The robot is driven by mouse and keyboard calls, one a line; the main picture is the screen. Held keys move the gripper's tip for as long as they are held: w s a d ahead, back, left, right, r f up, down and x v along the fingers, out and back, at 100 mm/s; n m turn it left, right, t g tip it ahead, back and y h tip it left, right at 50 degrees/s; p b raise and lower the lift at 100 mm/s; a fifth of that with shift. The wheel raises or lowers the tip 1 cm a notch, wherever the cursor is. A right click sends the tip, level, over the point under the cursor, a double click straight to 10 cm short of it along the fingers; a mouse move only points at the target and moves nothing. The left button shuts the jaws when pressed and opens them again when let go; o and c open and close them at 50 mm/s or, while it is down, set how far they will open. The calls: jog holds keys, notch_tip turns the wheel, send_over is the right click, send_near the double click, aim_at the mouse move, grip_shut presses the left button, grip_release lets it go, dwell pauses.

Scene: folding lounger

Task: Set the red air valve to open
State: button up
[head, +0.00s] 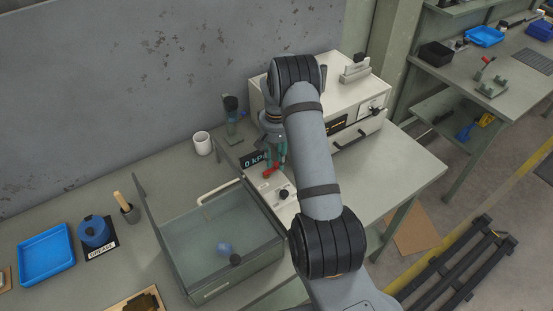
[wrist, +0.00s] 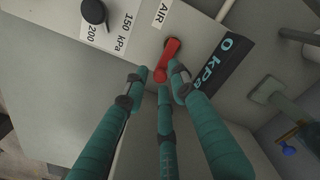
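The red air valve handle (wrist: 168,55) is on the pale panel in the wrist view, between the "AIR" label (wrist: 165,12) and the black "0 kPa" display. Its free end points down and slightly left in that view. In the head view the red handle (head: 271,171) shows beside the panel's display. My gripper (wrist: 159,80) has teal fingers around the handle's lower end, with tips apart. A gap shows left of the handle; the right fingertip is very close, and contact cannot be told. In the head view my gripper (head: 275,152) is partly hidden by my arm.
A black knob (wrist: 94,11) with "150" and "200" marks sits on the same panel. A clear-walled tank (head: 205,240) stands in front. A white cabinet (head: 345,100) stands to the right.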

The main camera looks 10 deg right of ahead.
grip_shut()
jog(key=shift+f+b, duration=0.1)
jog(key=shift+b, duration=0.35)
jog(key=m+b, duration=0.1)
jog(key=s+m+b, duration=0.1)
jog(key=m+b, duration=0.1)
jog(key=shift+d+f, duration=0.15)
jog(key=m+b, duration=0.2)
jog(key=s+m+b, duration=0.1)
jog(key=b, duration=0.1)
jog(key=s+m+b, duration=0.1)
jog(key=m+b, duration=0.1)
jog(key=shift+a+m, duration=0.2)
jog(key=shift+m, duration=0.1)
jog(key=m+b, duration=0.2)
jog(key=m, duration=0.1)
jog(key=s+m+b, duration=0.1)
jog(key=shift+s+a+b, duration=0.1)
jog(key=shift+a+b, duration=0.25)
jog(key=shift+a, duration=0.05)
jog(key=shift+s+a+r+m+b, duration=0.15)
jog(key=shift+a+m+b, duration=0.1)
jog(key=shift+m+b, duration=0.5)
jog(key=shift+s+a+m+b, duration=0.15)
jog(key=shift+a+m+b, duration=0.15)
jog(key=shift+m, duration=0.75)
jog(key=shift+s+a+r+m+b, duration=0.1)
jog(key=shift+s+a+m+b, duration=0.1)
jog(key=shift+m+b, duration=0.55)
jog(key=shift+m, duration=0.25)
